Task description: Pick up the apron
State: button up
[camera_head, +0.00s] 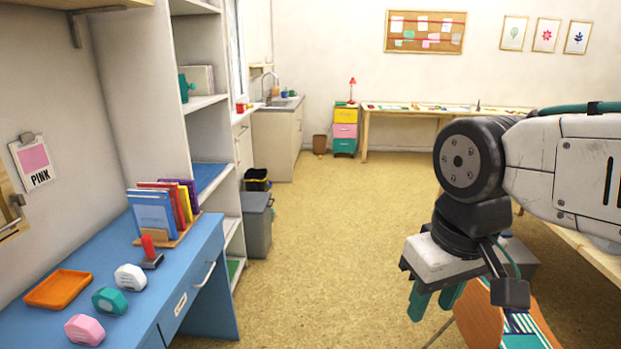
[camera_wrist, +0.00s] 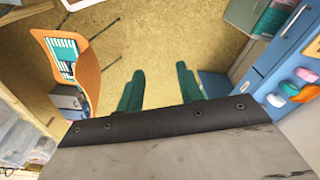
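A teal-and-white striped cloth, which looks like the apron (camera_head: 523,331), lies on an orange chair (camera_head: 480,318) at the lower right of the head view, partly cut off by the frame and partly behind my arm. In the wrist view the striped cloth (camera_wrist: 64,55) rests against the orange chair (camera_wrist: 88,68) at the left. My gripper (camera_head: 434,303) has teal fingers that are apart with nothing between them; it also shows in the wrist view (camera_wrist: 160,85). It hangs over the floor, to the left of the chair in the head view, and does not touch the cloth.
A blue desk (camera_head: 150,285) at the left holds an orange tray (camera_head: 58,289), a red-handled stamp (camera_head: 149,250), and white, teal and pink inkpads. A grey bin (camera_head: 256,225) stands by the shelves. A wooden table (camera_head: 590,245) is at the right. The floor between is clear.

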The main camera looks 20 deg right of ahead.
aim_at(520, 332)
jog(key=z, duration=0.9)
jog(key=i, duration=1.05)
jog(key=z, duration=0.6)
